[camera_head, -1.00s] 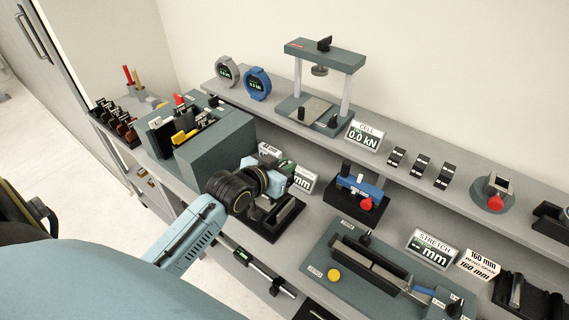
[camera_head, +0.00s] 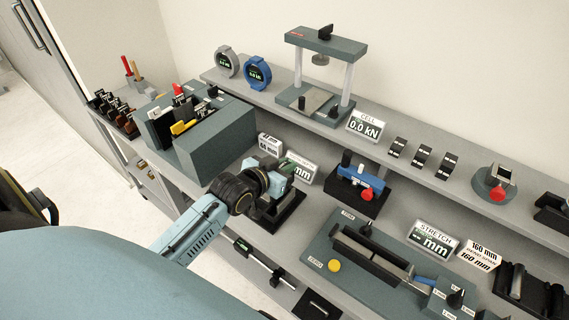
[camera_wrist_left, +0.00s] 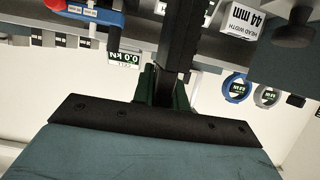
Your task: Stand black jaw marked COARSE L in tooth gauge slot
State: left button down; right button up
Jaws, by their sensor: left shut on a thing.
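My left gripper (camera_head: 278,182) is above the grey bench, over a black stand (camera_head: 285,218) that it partly covers. In the left wrist view its dark green fingers (camera_wrist_left: 163,88) are shut on a black bar-shaped piece (camera_wrist_left: 180,42), which points away from the palm. No marking on this piece can be read, so I cannot confirm COARSE L. A tilted display reading mm (camera_head: 299,170) stands behind the gripper. I cannot tell whether the black stand is the tooth gauge, and its slot is hidden by the gripper. My right gripper is not in view.
A teal box with tools (camera_head: 222,140) stands left of the gripper. A blue device with a red knob (camera_head: 360,180) is to the right. A stretch fixture (camera_head: 370,255) lies front right. The raised shelf holds a press (camera_head: 325,45) and several black pieces.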

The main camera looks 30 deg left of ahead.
pick_arm(q)
jog(key=shift+r+p, duration=0.25)
jog(key=shift+p, duration=0.5)
dwell(0.8)
jog(key=shift+f+b, duration=2.5)
jog(key=shift+f, duration=1.5)
jog(key=c, duration=1.4)
grip_release()
jog(key=shift+o, duration=0.4)
jog(key=shift+s+f, duration=0.1)
jog(key=shift+f, duration=0.2)
jog(key=v, duration=1.3)
jog(key=shift+r, duration=0.25)
jog(key=shift+s+p, duration=0.15)
jog(key=shift+p, duration=0.15)
